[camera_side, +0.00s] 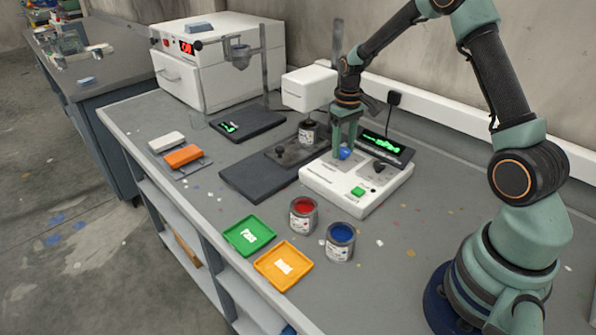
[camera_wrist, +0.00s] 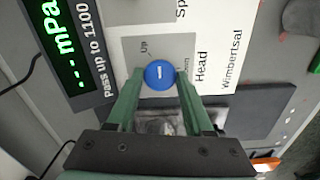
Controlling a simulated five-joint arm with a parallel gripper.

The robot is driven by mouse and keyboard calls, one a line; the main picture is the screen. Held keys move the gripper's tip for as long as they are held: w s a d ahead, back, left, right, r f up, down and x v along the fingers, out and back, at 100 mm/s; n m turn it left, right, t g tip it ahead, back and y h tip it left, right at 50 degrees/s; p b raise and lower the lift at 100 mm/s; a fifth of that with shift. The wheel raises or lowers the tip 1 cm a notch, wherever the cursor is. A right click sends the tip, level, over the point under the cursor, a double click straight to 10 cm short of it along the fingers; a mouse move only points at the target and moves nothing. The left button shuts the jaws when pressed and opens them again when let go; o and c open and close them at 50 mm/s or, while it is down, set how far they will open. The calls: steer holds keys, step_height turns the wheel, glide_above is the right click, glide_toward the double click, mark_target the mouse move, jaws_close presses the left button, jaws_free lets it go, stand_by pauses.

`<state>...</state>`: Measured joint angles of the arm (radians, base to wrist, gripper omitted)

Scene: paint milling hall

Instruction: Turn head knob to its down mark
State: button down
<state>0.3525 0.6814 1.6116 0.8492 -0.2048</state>
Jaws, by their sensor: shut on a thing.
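The head knob (camera_wrist: 159,75) is round and blue, with a short white line on its face running roughly up and down in the wrist view. An "Up" label (camera_wrist: 144,47) is printed to its upper left. A partly covered label, apparently "Down", is to its right, close to a finger. The word "Head" (camera_wrist: 202,67) is printed further right. In the side view the knob (camera_side: 345,153) sits on the white instrument base (camera_side: 330,185). My gripper (camera_wrist: 159,82) is shut on the knob, one finger on each side. In the side view my gripper (camera_side: 344,147) points down onto it.
The instrument's green display (camera_side: 382,143), green button (camera_side: 358,191) and black knob (camera_side: 378,167) are close by. A small can (camera_side: 308,133) stands under the white head (camera_side: 309,88). Red (camera_side: 303,214) and blue (camera_side: 340,242) paint cans stand in front, beside green (camera_side: 249,236) and orange (camera_side: 283,266) trays.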

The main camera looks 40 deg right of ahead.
steer(key=m, duration=0.4)
steer(key=shift+r+m, duration=0.1)
steer(key=shift+m, duration=0.3)
steer(key=m, duration=0.9)
steer(key=shift+m, duration=2)
steer(key=shift+c, duration=1.5)
jaws_free()
